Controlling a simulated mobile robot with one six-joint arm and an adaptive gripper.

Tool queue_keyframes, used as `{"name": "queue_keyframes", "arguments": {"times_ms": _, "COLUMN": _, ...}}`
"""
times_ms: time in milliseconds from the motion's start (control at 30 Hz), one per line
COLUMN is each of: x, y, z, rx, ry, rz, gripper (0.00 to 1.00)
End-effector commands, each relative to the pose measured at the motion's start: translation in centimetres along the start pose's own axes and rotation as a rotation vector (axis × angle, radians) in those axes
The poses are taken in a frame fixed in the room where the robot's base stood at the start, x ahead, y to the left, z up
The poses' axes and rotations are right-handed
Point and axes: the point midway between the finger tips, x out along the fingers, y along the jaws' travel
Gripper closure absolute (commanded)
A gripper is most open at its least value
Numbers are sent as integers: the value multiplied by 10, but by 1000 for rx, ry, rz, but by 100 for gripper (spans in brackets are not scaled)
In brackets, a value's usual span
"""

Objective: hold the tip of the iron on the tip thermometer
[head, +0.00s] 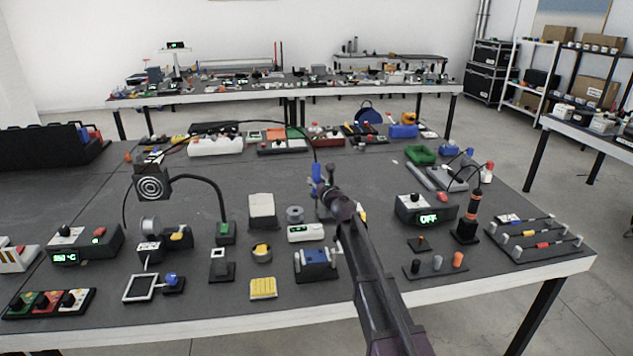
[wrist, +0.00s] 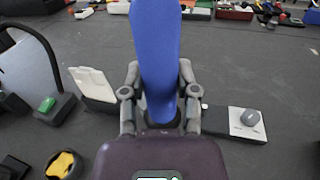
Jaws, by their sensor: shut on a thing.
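My gripper (head: 324,192) is shut on the blue handle of the iron (head: 317,172), which stands steeply up from the fingers. In the wrist view the blue iron (wrist: 156,60) sits between both fingers (wrist: 160,100). Its tip is hidden in both views. A small white device with a green-lit display, which looks like the tip thermometer (head: 305,233), lies on the bench just below and left of the gripper in the head view. I cannot tell whether the tip touches it. A black cord arcs from the iron toward the left.
A station reading about 350 °C (head: 85,243) stands at the left. A curved-arm holder (head: 225,232) and a white block (head: 262,211) stand left of the gripper. A station reading OFF (head: 427,212) and an orange-black tool in a stand (head: 472,212) are at the right.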

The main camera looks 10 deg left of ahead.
Motion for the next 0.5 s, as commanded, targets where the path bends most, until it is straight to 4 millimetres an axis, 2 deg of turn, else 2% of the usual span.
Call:
{"name": "queue_keyframes", "arguments": {"times_ms": 33, "x": 0, "y": 0, "z": -9, "rx": 0, "ry": 0, "rz": 0, "gripper": 100}}
{"name": "queue_keyframes", "arguments": {"times_ms": 500, "x": 0, "y": 0, "z": -46, "rx": 0, "ry": 0, "rz": 0, "gripper": 100}}
